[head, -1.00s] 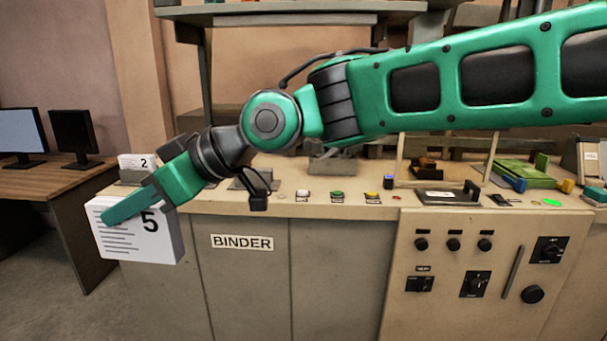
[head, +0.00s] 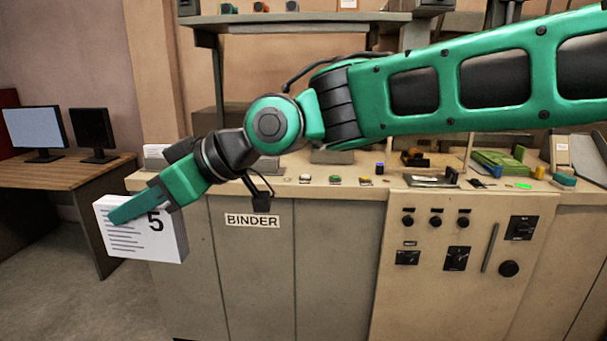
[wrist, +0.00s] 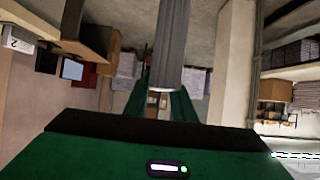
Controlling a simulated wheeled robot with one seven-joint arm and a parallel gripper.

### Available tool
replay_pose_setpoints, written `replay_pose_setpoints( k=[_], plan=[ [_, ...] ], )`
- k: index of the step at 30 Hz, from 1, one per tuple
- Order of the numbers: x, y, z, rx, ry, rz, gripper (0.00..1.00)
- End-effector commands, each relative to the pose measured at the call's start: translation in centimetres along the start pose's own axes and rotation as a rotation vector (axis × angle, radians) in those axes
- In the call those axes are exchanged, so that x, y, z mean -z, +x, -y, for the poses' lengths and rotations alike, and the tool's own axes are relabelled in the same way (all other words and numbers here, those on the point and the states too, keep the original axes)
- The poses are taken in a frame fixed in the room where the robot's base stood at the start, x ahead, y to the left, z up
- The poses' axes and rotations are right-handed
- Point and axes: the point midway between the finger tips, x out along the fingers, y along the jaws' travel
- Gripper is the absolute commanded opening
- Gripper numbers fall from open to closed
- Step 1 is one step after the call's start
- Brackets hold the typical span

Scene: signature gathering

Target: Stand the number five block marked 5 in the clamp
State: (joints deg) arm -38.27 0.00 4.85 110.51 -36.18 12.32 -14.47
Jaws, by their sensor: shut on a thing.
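The number five block (head: 143,243) is a thick white block of pages with printed lines and a black 5. My gripper (head: 133,208) is shut on it and holds it upright in the air, in front of the bench's left end. In the wrist view the grey edge of the block (wrist: 172,45) stands between the two green fingers. The clamp cannot be made out in the head view; my wrist covers part of the bench top there. A white block marked 2 shows at the left of the wrist view (wrist: 17,42).
The long bench (head: 330,192) carries a BINDER label (head: 252,220), coloured buttons and a control panel (head: 460,245). A green device (head: 500,162) is on its right. A wooden desk (head: 65,177) with two monitors stands at the left. Open floor lies in front of the desk.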

Motion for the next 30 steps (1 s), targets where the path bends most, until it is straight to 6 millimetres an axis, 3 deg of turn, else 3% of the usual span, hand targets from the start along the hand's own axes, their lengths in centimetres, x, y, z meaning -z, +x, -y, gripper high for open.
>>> replay_pose_setpoints(
  k=[8,14,23,30],
  plan=[
    [-3.2,0.4,-5.4,-0.106,0.060,0.003,0.00],
    [-7.0,0.8,-10.6,-0.216,0.122,0.005,0.00],
    [-17.3,-0.2,-21.6,-0.474,0.262,0.008,0.00],
    [-27.3,-3.3,-29.0,-0.688,0.377,0.009,0.00]
  ],
)
